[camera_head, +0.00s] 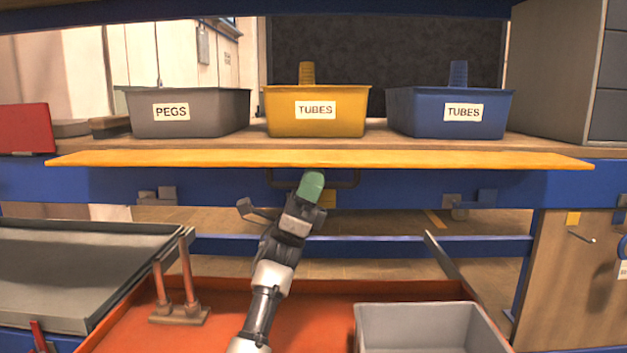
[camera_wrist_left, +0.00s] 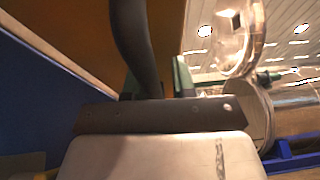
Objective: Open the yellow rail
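The yellow rail (camera_head: 320,160) is a long, flat yellow-orange strip along the front edge of the shelf, above the blue beam. A dark handle (camera_head: 355,179) hangs below its middle. My left gripper (camera_head: 312,187), with green fingertips, is under the rail and in front of the handle's middle, which it hides. In the left wrist view, a dark curved bar (camera_wrist_left: 135,45), apparently the handle, runs down between the green fingertips (camera_wrist_left: 184,76). An orange gap shows beside the right-hand finger, so the gripper looks open around the bar; contact is unclear. My right gripper is not in view.
A grey PEGS bin (camera_head: 190,113), a yellow TUBES bin (camera_head: 345,112) and a blue TUBES bin (camera_head: 420,113) stand on the shelf behind the rail. Below are a red-orange tray (camera_head: 320,300), a grey bin (camera_head: 430,325) and a grey tray (camera_head: 60,275).

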